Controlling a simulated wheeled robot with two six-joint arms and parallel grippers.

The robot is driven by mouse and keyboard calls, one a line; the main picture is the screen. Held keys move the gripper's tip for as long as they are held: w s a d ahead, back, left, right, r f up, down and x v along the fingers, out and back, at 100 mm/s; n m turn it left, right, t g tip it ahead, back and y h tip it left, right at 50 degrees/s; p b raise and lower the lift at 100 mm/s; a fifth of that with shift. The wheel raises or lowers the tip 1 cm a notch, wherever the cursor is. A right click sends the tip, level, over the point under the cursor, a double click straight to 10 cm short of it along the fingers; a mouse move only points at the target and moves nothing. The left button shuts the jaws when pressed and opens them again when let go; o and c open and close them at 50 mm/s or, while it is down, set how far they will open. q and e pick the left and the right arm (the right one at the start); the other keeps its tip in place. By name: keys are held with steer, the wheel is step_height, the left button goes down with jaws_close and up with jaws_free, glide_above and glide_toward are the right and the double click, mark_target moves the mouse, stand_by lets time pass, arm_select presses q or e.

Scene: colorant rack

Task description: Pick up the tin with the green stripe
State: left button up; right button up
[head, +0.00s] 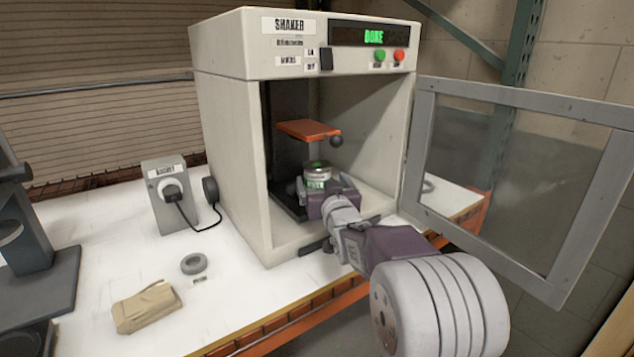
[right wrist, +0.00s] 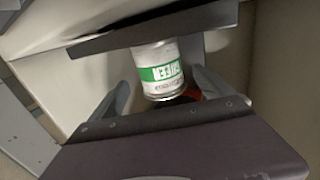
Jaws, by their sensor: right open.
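The tin with the green stripe (head: 317,177) stands inside the open shaker, under the raised orange clamp plate (head: 308,130). Its lid has a dark top with a green mark. In the right wrist view the white tin (right wrist: 159,70) shows its green band with white lettering. My right gripper (right wrist: 160,95) reaches into the shaker, with one finger on each side of the tin. The fingers are open, and a gap shows beside the tin. The lower part of the tin is partly hidden by the gripper in the head view. My left gripper is not in view.
The shaker (head: 232,150) has its display reading DONE, and its framed door (head: 424,150) stands open to the right. The cavity walls are close around my right gripper.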

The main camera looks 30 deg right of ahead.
steer(key=shift+w+r, duration=0.15)
steer(key=shift+w, duration=0.2)
steer(key=x, duration=0.4)
steer(key=shift+w+d, duration=0.1)
steer(key=shift+w, duration=0.1)
steer(key=shift+s+r, duration=0.15)
steer(key=shift+s, duration=0.05)
steer(key=shift+c, duration=0.3)
steer(key=c, duration=1.7)
